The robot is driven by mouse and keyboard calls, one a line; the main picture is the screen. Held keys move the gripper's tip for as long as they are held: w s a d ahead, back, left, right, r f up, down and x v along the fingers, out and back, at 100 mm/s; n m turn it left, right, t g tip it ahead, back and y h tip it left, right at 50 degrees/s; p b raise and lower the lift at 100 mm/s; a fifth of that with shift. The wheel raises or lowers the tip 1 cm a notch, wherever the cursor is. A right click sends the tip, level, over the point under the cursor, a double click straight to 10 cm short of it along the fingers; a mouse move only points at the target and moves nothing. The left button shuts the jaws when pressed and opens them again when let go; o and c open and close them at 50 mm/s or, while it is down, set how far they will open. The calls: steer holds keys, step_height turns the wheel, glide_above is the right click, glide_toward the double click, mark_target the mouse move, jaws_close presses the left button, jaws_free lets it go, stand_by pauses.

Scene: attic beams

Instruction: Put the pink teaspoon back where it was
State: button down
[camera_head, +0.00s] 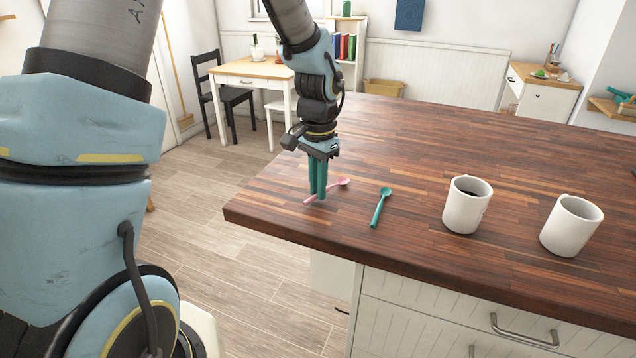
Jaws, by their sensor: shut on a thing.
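The pink teaspoon (343,182) is at the left part of the wooden countertop, its bowl toward the upper right and its handle end toward the lower left. My gripper (317,194) points down over it, its green fingers shut on the handle. The fingers hide part of the handle. I cannot tell whether the spoon touches the counter or is just above it. A teal teaspoon (379,208) lies to the right, apart from my gripper. Two white mugs stand upright further right, one nearer (467,204) with dark contents and one at the far right (570,225).
The wooden countertop (430,140) is clear behind the spoons and mugs. Its left edge and front corner are close to my gripper. A small table (250,70) with a black chair (208,80) stands on the floor at the back left.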

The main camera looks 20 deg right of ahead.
steer(key=shift+f, duration=0.2)
steer(key=c, duration=0.9)
jaws_free()
step_height(320, 180, up, 12)
steer(key=r+b, duration=0.1)
steer(key=b, duration=0.1)
steer(key=s+a+f+n, duration=0.1)
steer(key=a+f+n, duration=0.2)
steer(key=a, duration=0.6)
steer(key=s+a+f+n+t, duration=0.1)
steer(key=a+f+n, duration=0.1)
steer(key=a+n, duration=0.3)
steer(key=s+a+f+n, duration=0.1)
steer(key=a+f+n, duration=0.2)
steer(key=a, duration=1)
steer(key=shift+a+f+n+t, duration=0.3)
steer(key=shift+a+f+n, duration=0.05)
steer(key=shift+a+n, duration=0.05)
steer(key=shift+w, duration=0.1)
